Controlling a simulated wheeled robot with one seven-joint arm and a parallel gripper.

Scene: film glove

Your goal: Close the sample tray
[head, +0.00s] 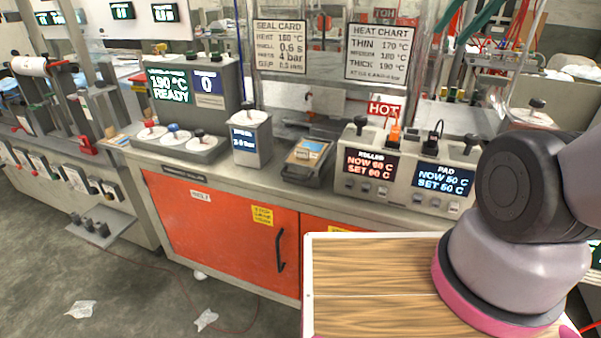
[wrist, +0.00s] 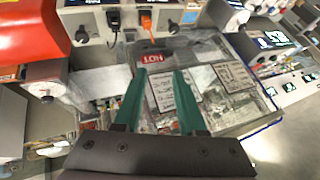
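No part in view is clearly marked as the sample tray, so I cannot tell whether it is open or shut. A dark grey flat unit with a tan top (head: 308,152) sits on the bench, left of the heater box. A grey shelf (head: 97,229) with dark knobs juts out low at the left. My gripper (wrist: 160,76) shows in the wrist view with its two green fingers apart and nothing between them. It points towards the placards and the clear panel. The head view shows my arm at the right but not the gripper.
The two-display heater box (head: 405,178) stands on the bench, with the HOT sign (head: 384,109) behind it. A grey canister (head: 251,138) and a READY display unit (head: 195,90) stand further left. Orange cabinet doors (head: 215,225) face the open floor.

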